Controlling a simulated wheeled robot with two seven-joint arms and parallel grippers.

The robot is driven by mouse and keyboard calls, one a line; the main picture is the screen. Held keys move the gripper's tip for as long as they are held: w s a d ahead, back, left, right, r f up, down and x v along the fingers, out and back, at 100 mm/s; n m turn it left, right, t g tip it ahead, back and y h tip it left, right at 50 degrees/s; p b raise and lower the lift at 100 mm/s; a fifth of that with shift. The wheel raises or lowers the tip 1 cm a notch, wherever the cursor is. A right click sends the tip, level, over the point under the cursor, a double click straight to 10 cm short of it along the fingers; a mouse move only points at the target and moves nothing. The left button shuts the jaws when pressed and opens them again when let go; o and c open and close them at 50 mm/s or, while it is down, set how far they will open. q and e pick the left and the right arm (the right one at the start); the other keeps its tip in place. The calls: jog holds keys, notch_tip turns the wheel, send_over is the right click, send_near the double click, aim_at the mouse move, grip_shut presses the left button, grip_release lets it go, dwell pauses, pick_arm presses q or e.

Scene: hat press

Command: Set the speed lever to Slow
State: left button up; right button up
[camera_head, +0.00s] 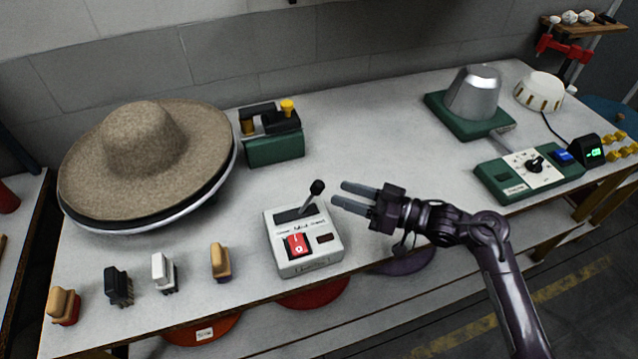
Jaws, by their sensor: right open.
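The speed control box (304,250) is white and stands near the table's front edge. Its speed lever (312,195) has a black knob and rises from a dark slot, leaning to the right. Small labels lie in front of the slot; the middle one looks like "Med", the others are too small to read surely. A red switch (297,246) sits on the box's front part. My right gripper (338,194) is open, just right of the lever's knob, its fingers pointing left. It appears apart from the lever, with nothing between the fingers. My left gripper is out of view.
A felt hat (145,150) lies at the left. Several brushes (163,272) stand along the front left edge. A green device (274,146) is behind the box. A metal form (474,92) and green control panel (530,174) are at the right. The table's middle is clear.

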aim_at(319, 186)
jog(key=p+x, duration=0.1)
jog(key=x, duration=0.6)
jog(key=shift+s, duration=0.1)
grip_shut()
